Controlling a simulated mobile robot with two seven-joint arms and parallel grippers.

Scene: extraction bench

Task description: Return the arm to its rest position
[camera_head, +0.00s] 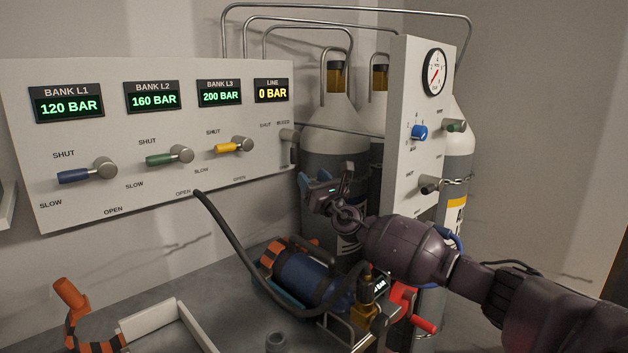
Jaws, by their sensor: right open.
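My right arm comes in from the lower right. My right gripper (324,184) is open and empty. It is in front of the grey gas cylinders (336,130), above the blue cylinder (303,277) on the bench. It appears apart from the white panel (180,190) to its left, though the exact gap cannot be told. My left arm and gripper do not show.
The panel has blue (74,175), green (160,160) and yellow (228,147) levers. A narrow gauge panel (405,150) stands right of the gripper. A black hose (222,232) runs to the bench. A white tray (150,319) and orange-black object (72,296) are at lower left.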

